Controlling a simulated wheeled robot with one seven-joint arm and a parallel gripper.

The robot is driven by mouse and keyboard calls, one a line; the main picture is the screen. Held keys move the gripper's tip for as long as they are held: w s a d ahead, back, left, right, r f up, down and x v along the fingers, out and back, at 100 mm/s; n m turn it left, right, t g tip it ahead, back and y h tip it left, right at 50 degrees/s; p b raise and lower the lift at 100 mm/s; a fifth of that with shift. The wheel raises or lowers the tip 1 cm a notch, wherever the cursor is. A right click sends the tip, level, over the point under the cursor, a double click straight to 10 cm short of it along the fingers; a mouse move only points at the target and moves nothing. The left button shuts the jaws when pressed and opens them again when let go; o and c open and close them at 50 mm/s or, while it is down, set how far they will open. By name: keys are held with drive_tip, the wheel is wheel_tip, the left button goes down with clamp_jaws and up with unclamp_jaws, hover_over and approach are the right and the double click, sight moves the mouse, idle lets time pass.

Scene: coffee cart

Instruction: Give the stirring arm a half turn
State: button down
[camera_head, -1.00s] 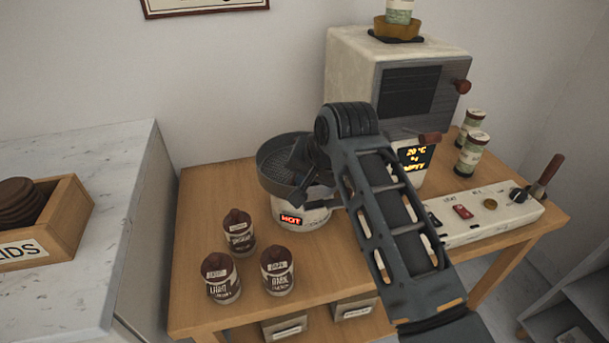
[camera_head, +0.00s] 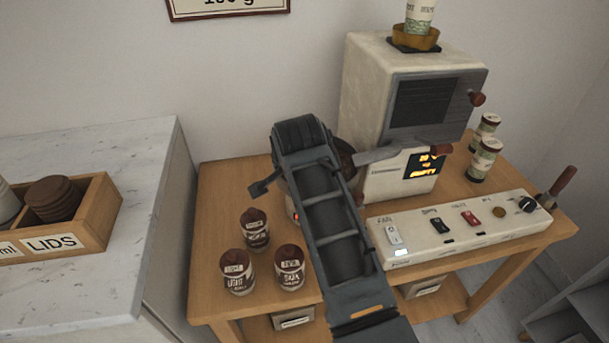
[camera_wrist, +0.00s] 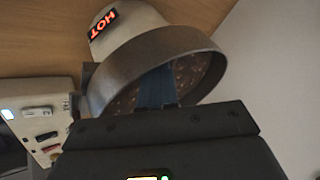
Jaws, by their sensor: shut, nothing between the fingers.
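The round metal cooling pan (camera_wrist: 200,47) with a speckled, perforated floor shows in the wrist view, above a cream base with a lit HOT sign (camera_wrist: 103,25). My gripper (camera_wrist: 156,88) points into the pan from the bottom of the wrist view, shut and empty. A narrow blue-grey shape lies there over the pan floor; I cannot clearly separate the stirring arm from my fingers, nor tell whether they touch. In the head view my arm covers most of the pan, leaving a bit of its right rim (camera_head: 347,158) in sight. The stirring arm is hidden there.
The cream roaster (camera_head: 365,100) with a lit display stands right behind the pan. A switch panel (camera_head: 455,230) lies at the front right. Several brown-lidded jars (camera_head: 290,268) stand left of my arm. Green-labelled cans (camera_head: 484,160) stand at right; a lid box (camera_head: 95,220) is far left.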

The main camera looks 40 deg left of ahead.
drive_tip(key=shift+a, duration=0.6)
idle(0.3)
